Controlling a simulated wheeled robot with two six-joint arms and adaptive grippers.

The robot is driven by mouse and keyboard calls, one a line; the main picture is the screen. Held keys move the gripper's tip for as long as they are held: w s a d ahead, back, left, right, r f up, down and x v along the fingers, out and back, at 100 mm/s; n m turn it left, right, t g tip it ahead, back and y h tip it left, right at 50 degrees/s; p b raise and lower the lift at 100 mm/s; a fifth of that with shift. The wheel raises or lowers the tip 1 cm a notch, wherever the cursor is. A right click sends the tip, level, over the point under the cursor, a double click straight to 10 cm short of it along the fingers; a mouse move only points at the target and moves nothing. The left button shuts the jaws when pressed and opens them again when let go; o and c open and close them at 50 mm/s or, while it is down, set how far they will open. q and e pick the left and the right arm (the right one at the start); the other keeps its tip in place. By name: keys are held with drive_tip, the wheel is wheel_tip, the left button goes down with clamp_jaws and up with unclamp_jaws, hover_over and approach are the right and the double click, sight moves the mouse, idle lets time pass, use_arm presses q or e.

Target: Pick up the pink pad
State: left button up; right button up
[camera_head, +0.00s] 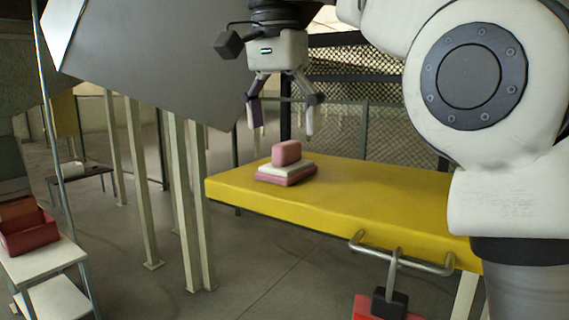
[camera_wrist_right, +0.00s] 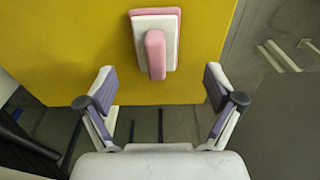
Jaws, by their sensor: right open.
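A pink pad (camera_head: 286,152) stands on edge on top of a white pad (camera_head: 290,169), which lies on a flat pink base (camera_head: 286,177). The stack sits near the left end of a yellow table (camera_head: 350,200). The upright pink pad shows also in the right wrist view (camera_wrist_right: 155,54), at the top middle. My right gripper (camera_head: 281,119) is open and empty, above the stack and apart from it. Its spread fingers show in the right wrist view (camera_wrist_right: 158,88). My left gripper is not in view.
A red bin (camera_head: 27,232) stands on a white shelf (camera_head: 45,262) at the left. A metal rail (camera_head: 400,258) runs along the yellow table's front edge. Pale posts (camera_head: 190,200) stand left of the table. The table top right of the stack is clear.

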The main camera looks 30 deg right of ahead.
sight(286, 143)
drive_tip(key=shift+s+a+f, duration=0.2)
drive_tip(key=shift+s+f, duration=0.55)
drive_tip(key=shift+f, duration=0.15)
drive_tip(key=f, duration=0.1)
drive_tip(key=w+d+f, duration=0.1)
drive_tip(key=w+f, duration=0.1)
drive_tip(key=f, duration=0.1)
drive_tip(key=shift+d, duration=0.4)
drive_tip(key=shift+s+a+r, duration=0.3)
drive_tip(key=shift+s+a, duration=0.15)
drive_tip(key=c, duration=0.6)
drive_tip(key=shift+s+a, duration=0.1)
drive_tip(key=c, duration=0.5)
drive_tip(key=shift+c, duration=0.7)
